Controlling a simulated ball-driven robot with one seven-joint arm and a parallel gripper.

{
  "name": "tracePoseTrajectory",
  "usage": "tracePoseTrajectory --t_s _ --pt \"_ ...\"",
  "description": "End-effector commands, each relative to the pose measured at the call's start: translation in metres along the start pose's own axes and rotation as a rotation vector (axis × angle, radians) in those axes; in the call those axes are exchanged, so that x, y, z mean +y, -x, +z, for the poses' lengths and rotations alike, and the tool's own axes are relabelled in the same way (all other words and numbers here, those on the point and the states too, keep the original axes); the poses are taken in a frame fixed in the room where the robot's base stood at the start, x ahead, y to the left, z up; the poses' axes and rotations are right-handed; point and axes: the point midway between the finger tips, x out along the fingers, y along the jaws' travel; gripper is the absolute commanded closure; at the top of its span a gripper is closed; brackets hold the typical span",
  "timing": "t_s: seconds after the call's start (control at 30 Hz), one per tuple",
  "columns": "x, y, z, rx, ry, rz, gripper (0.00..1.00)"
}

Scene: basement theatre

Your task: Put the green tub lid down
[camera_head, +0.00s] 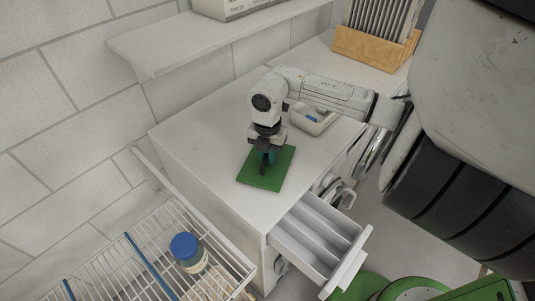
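The green tub lid (257,181) is a flat green square over the white cabinet top, near its front edge. My gripper (266,168) points down over the middle of the lid and hides part of it. A small teal patch shows by the dark fingers. The fingers are too small and dark to tell whether they are shut on the lid. I cannot tell whether the lid rests on the cabinet top or is held just above it.
The cabinet top (195,140) is clear to the left. A small white container (312,121) stands behind my gripper. An open drawer (316,241) juts out in front. A wire rack (120,268) holds a blue-capped jar (187,252). A wall shelf (180,42) overhangs behind. A wooden rack (370,47) stands at the back.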

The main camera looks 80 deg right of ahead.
Motion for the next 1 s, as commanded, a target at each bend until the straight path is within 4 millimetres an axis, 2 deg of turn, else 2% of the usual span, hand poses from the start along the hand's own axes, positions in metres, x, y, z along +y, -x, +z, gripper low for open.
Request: tracePoseTrajectory --t_s 0.03,0.23,0.47,0.6,0.77,1.0 --pt "0.0 0.001 0.0 0.0 0.0 0.0 0.76" --pt "0.0 0.001 0.0 0.0 0.0 0.0 0.58" --pt "0.0 0.002 0.0 0.0 0.0 0.0 0.58" --pt "0.0 0.009 0.001 -0.002 0.0 0.0 0.58" --pt "0.0 0.035 0.001 -0.004 0.002 0.001 0.58" --pt "0.0 0.085 0.001 -0.003 0.002 0.0 0.58"
